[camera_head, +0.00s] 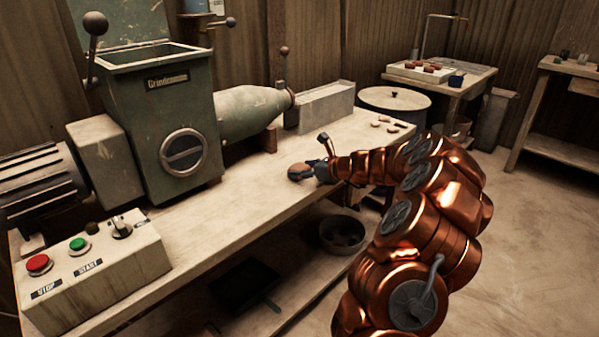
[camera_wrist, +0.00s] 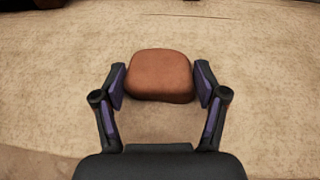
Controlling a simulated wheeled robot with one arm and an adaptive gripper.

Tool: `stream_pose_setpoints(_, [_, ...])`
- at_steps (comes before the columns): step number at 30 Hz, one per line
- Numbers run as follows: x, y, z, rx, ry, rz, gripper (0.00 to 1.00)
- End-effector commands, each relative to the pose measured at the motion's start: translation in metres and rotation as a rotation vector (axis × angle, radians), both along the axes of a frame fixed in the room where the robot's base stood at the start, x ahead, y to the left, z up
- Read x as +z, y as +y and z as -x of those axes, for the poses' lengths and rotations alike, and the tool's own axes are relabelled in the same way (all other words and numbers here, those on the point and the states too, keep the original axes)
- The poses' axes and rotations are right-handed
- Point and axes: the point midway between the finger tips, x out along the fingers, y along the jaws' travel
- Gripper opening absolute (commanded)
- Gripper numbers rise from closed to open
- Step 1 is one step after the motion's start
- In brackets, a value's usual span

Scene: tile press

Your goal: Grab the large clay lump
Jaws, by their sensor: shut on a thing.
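The large clay lump (camera_wrist: 160,74) is a rounded reddish-brown block. In the wrist view it sits between the two fingers of my gripper (camera_wrist: 160,82), with a finger pad against each side. In the head view the lump (camera_head: 298,172) shows at the tip of my gripper (camera_head: 312,172), over the bench top. My gripper is shut on it. The gripper hides part of the lump in the head view. I cannot tell whether the lump touches the bench.
The bench (camera_head: 240,205) carries a green grinder (camera_head: 165,120) and a control box (camera_head: 95,260) with buttons. Small pieces (camera_head: 385,121) lie at its far right end. A bowl (camera_head: 342,235) stands on the lower shelf. A side table (camera_head: 455,85) stands behind.

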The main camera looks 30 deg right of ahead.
Motion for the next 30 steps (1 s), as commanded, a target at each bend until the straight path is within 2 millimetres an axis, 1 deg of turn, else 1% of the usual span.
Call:
stream_pose_setpoints(7, [0.000,0.000,0.000,0.000,0.000,0.000,0.28])
stream_pose_setpoints(11, [0.005,0.000,0.000,0.000,0.000,0.001,0.28])
stream_pose_setpoints(14, [0.014,0.000,0.000,0.001,-0.002,0.001,0.28])
stream_pose_setpoints(20, [0.038,-0.001,0.000,0.000,-0.002,0.000,0.28])
stream_pose_setpoints(25, [0.036,0.008,0.013,-0.001,0.001,-0.004,0.28])
stream_pose_setpoints(30, [0.041,0.018,0.029,0.000,-0.004,-0.004,0.28])
